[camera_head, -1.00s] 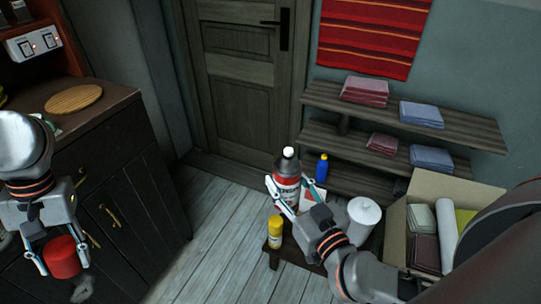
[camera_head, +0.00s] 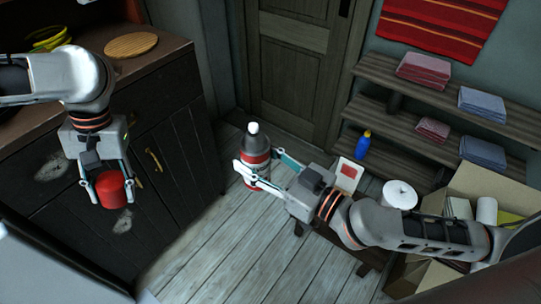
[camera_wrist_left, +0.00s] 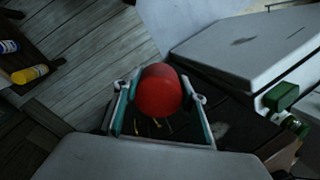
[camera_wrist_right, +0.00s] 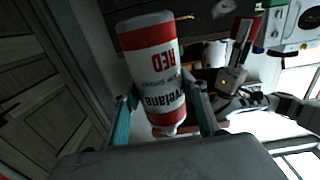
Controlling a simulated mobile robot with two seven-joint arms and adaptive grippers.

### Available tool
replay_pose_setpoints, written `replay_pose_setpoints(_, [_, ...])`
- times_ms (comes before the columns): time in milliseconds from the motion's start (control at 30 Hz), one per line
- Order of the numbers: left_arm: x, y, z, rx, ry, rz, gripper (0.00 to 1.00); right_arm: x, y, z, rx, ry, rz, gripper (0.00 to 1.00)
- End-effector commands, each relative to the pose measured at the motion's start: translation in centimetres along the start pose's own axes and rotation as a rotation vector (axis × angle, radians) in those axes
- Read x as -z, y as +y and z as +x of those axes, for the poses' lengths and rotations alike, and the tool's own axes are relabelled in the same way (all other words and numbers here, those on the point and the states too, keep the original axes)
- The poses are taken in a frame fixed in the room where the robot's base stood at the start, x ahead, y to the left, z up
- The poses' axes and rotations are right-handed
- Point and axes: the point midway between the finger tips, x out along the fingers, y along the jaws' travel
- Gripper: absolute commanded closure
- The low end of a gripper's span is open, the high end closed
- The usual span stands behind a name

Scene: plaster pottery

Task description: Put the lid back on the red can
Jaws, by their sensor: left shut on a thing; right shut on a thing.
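My left gripper (camera_head: 115,198) is shut on the red lid (camera_head: 109,188), a short rounded cap. The lid also shows between the fingers in the left wrist view (camera_wrist_left: 158,92). My right gripper (camera_head: 258,172) is shut on the red can (camera_head: 257,148), a spray can with a grey shoulder, white nozzle and red-and-white label. It is held roughly upright above the floor. In the right wrist view the can (camera_wrist_right: 152,75) fills the space between the fingers, its "RED" lettering upside down. The lid is well to the left of the can, apart from it.
A dark cabinet (camera_head: 175,135) with a wooden board (camera_head: 131,45) stands behind the left arm. A low stool at right carries a white roll (camera_head: 399,195) and a card (camera_head: 348,174). Shelves and a cardboard box (camera_head: 495,190) are further right. Open floor lies between.

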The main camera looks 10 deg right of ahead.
Motion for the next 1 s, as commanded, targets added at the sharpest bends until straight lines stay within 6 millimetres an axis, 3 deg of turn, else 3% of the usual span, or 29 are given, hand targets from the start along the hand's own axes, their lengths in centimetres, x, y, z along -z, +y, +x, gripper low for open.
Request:
replay_pose_setpoints(567, [0.4,0.7,-0.7,-0.005,0.006,0.004,0.7,0.1,-0.3,0.2,0.016,0.001,-0.001,0.96])
replay_pose_setpoints(767, [1.8,4.3,-4.4,-0.032,0.032,0.022,0.7,0.1,-0.3,0.3,0.016,0.002,-0.001,0.96])
replay_pose_setpoints(1000, [2.6,10.6,-10.3,-0.078,0.07,0.051,0.7,0.2,-0.3,0.3,0.016,0.002,-0.001,0.96])
